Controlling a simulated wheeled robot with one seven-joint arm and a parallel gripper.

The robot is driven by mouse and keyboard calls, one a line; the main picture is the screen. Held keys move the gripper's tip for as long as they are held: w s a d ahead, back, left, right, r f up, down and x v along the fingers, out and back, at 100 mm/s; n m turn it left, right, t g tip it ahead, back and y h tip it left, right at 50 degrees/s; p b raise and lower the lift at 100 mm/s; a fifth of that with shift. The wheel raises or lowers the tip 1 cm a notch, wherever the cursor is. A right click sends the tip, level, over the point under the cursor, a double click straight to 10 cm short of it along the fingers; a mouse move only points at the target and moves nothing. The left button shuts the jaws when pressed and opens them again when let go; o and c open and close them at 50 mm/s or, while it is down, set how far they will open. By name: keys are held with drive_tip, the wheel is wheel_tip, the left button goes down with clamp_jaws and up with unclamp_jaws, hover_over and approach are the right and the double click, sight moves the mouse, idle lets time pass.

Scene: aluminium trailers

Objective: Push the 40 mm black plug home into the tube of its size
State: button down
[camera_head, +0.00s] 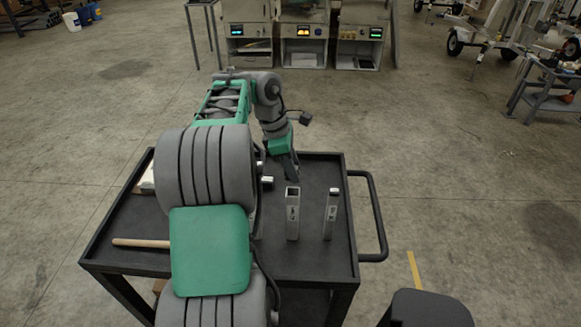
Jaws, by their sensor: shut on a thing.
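My gripper (290,168) points down over the cart, above and behind the wider tube in the picture. It is shut on a dark thing, which I take to be the black plug; its outline cannot be told from the dark fingers and cart top. The wider square aluminium tube (293,216) stands upright with a dark open top and a small label. A narrower aluminium tube (331,216) stands upright to its right, with a pale and dark top. The labels are too small to read. My gripper appears apart from both tubes, though depth is hard to judge.
The black cart (310,262) has a raised rim and a handle (376,215) at right. A wooden-handled tool (140,243) lies at left. A short pale piece (267,181) lies left of the gripper. My arm hides the cart's middle. The cart top in front of the tubes is clear.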

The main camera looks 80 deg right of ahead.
sight(294, 189)
drive_tip(key=shift+s, duration=0.15)
drive_tip(key=shift+f, duration=0.3)
wheel_tip(294, 189, down, 6)
drive_tip(key=b, duration=0.3)
drive_tip(key=shift+a+f, duration=0.15)
drive_tip(key=shift+f, duration=0.1)
drive_tip(key=c, duration=0.9)
unclamp_jaws()
drive_tip(key=shift+a+f, duration=0.1)
drive_tip(key=shift+f, duration=0.1)
drive_tip(key=shift+o, duration=0.2)
drive_tip(key=v, duration=0.3)
drive_tip(key=p+v, duration=0.1)
drive_tip(key=v, duration=0.5)
drive_tip(key=shift+s+d+p, duration=0.15)
drive_tip(key=shift+d+p, duration=0.15)
